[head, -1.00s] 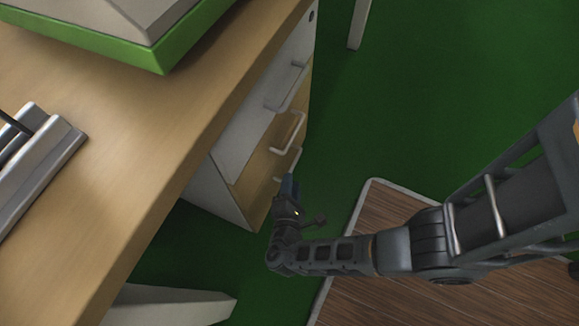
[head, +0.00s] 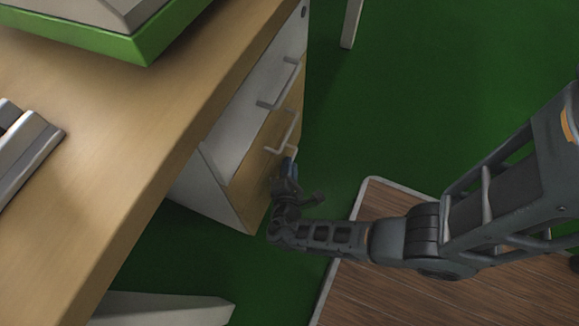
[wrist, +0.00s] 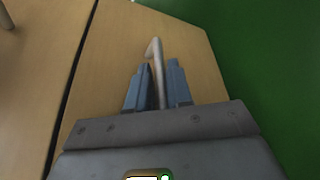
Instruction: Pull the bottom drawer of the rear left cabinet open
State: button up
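The cabinet (head: 212,186) stands under the desk, its drawer fronts facing right. Its bottom wooden drawer front (wrist: 112,66) fills the middle of the wrist view and looks flush. The bottom drawer's pale bar handle (wrist: 157,58) lies between my gripper's two blue fingers (wrist: 158,88). The fingers are close together on either side of the bar; whether they press on it cannot be made out. In the head view my gripper (head: 288,168) is at the low end of the drawer fronts and hides most of the bottom handle.
Above are a wooden drawer's handle (head: 284,134) and a white drawer's handle (head: 282,86). The desk top (head: 130,120) overhangs at left. A wood-patterned platform with a pale rim (head: 400,300) lies under my arm. Green floor (head: 430,90) is clear at right.

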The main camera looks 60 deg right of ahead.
grip_shut()
